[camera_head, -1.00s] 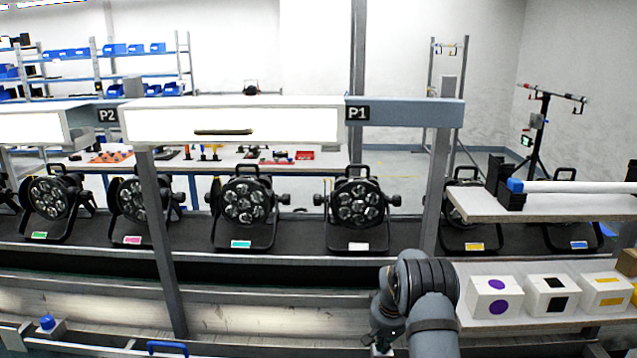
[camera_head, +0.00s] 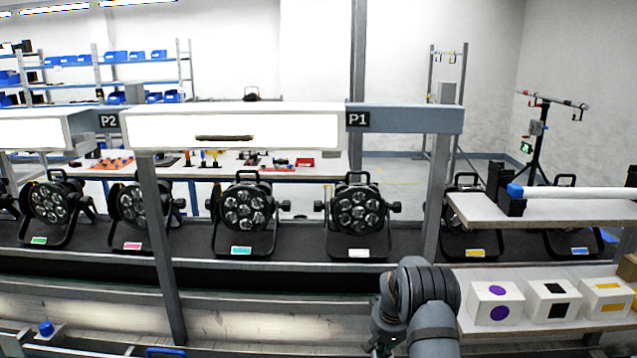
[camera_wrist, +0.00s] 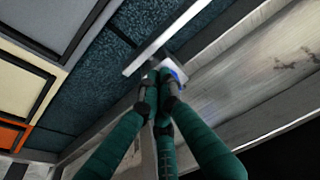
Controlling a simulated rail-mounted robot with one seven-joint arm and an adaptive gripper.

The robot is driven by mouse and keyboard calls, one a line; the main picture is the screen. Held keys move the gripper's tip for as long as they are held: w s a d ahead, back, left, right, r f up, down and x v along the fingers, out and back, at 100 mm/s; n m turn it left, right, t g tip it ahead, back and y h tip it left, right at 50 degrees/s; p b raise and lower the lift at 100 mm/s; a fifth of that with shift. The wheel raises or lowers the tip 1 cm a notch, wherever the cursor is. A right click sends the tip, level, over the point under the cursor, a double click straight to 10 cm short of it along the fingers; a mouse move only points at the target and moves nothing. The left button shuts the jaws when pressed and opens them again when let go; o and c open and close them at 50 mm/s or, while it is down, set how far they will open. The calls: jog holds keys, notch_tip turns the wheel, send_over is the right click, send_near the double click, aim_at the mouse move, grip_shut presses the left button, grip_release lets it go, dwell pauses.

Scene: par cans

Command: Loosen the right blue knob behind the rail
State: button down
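In the wrist view, my gripper (camera_wrist: 160,84) has green fingers with dark grey tips drawn close together. Just beyond the tips is a small pale fitting with a bright blue part (camera_wrist: 178,73), beside a light metal bar (camera_wrist: 165,40). The blue part is mostly hidden by the fingertips, and I cannot tell whether they touch it. In the head view, a blue knob (camera_head: 46,328) stands on a fixture at the lower left, and a blue handle-like piece (camera_head: 166,352) shows at the bottom edge. My gripper is out of sight there, below my arm.
A row of black par cans (camera_head: 357,210) stands on the dark conveyor behind a grey post (camera_head: 162,240). White boxes with coloured marks (camera_head: 494,303) sit on a shelf at the right. A white tube (camera_head: 580,193) lies on the shelf above.

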jog(key=shift+s+d+f+b, duration=0.1)
jog(key=shift+d+f+b, duration=0.05)
jog(key=shift+d+b, duration=0.4)
jog(key=shift+s+d+f+b, duration=0.1)
jog(key=shift+d+b, duration=0.3)
jog(key=shift+b, duration=0.15)
jog(key=shift+w+r, duration=0.1)
jog(key=shift+w, duration=0.15)
jog(key=shift+s+b, duration=0.35)
jog(key=shift+b, duration=0.15)
notch_tip(320, 180, up, 6)
jog(key=p, duration=0.4)
